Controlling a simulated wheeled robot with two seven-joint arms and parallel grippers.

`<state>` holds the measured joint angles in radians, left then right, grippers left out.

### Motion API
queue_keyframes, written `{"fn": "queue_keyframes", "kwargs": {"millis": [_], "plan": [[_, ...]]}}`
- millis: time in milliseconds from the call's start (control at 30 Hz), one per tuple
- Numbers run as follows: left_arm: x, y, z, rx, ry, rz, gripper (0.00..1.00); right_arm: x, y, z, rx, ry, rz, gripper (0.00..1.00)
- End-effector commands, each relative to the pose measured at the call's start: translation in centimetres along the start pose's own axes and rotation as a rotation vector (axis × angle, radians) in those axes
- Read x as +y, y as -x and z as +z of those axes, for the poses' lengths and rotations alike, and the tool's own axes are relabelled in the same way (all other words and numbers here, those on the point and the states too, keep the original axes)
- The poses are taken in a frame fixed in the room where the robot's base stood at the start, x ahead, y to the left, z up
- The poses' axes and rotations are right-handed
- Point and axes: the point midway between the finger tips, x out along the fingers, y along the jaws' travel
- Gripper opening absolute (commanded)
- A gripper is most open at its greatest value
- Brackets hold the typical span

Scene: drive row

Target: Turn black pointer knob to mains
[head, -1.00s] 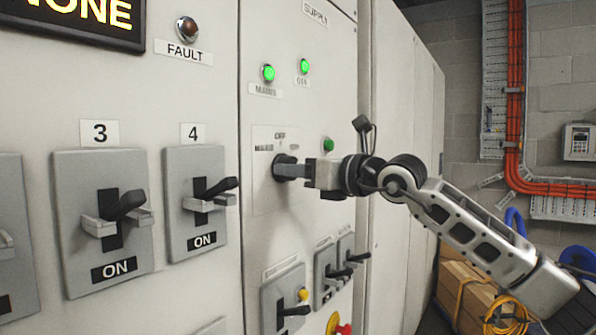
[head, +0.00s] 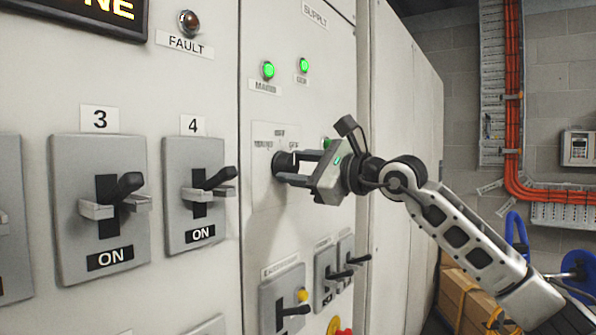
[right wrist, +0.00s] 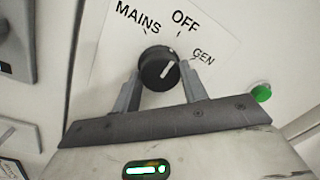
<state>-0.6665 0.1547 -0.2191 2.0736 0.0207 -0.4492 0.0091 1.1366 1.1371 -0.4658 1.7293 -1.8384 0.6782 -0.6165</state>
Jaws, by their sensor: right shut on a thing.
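The black pointer knob (right wrist: 158,70) sits on a white plate (right wrist: 105,65) marked MAINS, OFF and GEN. Its white line points up and right, roughly toward OFF. In the head view the knob (head: 284,164) is partly hidden by my right gripper (head: 295,168). That gripper is shut on the knob, with one finger on each side of it, and is rolled to a tilt. Its fingers also show in the right wrist view (right wrist: 160,88). My left gripper is not in view.
Green lamps labelled MAINS (head: 268,70) and GEN (head: 304,65) are lit above the knob. Lever switches 3 (head: 120,195) and 4 (head: 208,185), both reading ON, stand out to the left. Small levers (head: 330,272) and a red button (head: 341,329) are below.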

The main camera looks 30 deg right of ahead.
Motion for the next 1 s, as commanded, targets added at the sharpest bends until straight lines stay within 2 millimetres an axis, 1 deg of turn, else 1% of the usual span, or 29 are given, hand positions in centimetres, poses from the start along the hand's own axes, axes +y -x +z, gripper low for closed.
{"fn": "queue_keyframes", "kwargs": {"millis": [600,800,1000], "plan": [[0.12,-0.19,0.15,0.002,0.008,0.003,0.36,-0.21,0.02,0.00,-0.040,0.577,-0.001,0.20],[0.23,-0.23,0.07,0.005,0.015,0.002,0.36,-0.22,0.02,0.02,-0.051,0.731,0.000,0.20],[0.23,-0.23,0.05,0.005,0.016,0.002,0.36,-0.21,0.01,0.04,-0.059,0.841,0.001,0.20]]}}
